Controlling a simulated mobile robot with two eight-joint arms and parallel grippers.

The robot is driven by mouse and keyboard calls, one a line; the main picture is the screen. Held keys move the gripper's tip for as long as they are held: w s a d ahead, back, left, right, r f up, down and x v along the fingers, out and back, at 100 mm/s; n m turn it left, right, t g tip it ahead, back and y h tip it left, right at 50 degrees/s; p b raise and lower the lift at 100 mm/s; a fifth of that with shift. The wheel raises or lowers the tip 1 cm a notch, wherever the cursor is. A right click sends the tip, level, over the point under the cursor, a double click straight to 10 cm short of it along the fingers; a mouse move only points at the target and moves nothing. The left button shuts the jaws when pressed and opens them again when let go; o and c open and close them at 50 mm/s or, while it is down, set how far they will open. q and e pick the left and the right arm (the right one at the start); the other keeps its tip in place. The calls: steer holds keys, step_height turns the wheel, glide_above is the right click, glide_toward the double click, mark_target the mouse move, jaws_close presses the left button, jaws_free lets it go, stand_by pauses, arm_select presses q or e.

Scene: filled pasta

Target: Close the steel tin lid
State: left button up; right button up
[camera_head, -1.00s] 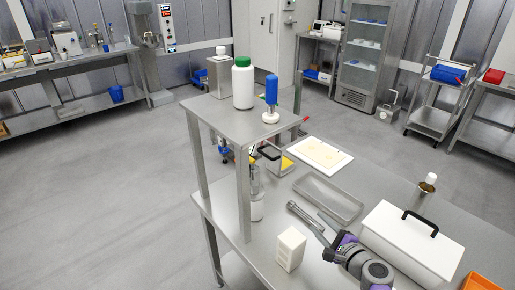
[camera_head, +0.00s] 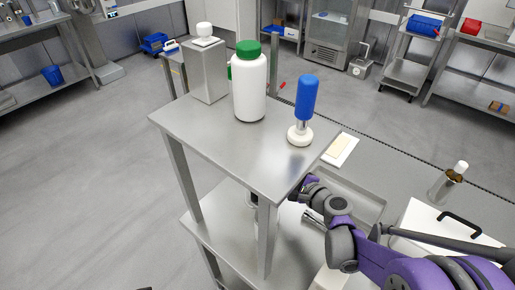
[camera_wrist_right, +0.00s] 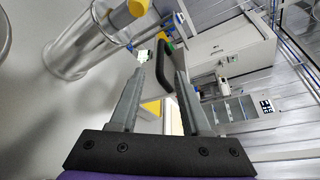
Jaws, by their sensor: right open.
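The steel tin (camera_head: 209,74) is a tall square metal canister standing upright on the top shelf, at its back left in the head view. Its white cap and thin plate (camera_head: 204,37) sit at its top; I cannot tell whether they are fully seated. My right arm comes in from the right, and its gripper is beside the shelf's right edge, below the top and well apart from the tin, with its fingers mostly hidden there. In the right wrist view the gripper (camera_wrist_right: 161,78) is open, with nothing clearly held. My left gripper is not in view.
A white bottle with a green cap (camera_head: 250,85) and a blue-handled tool on a white base (camera_head: 304,110) stand right of the tin on the steel shelf (camera_head: 215,140). A tray (camera_head: 362,198) lies behind my arm. The right wrist view shows a clear cylinder (camera_wrist_right: 75,45).

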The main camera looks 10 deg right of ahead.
steer(key=x, duration=1)
steer(key=shift+w, duration=0.15)
jaws_close()
stand_by(1.1)
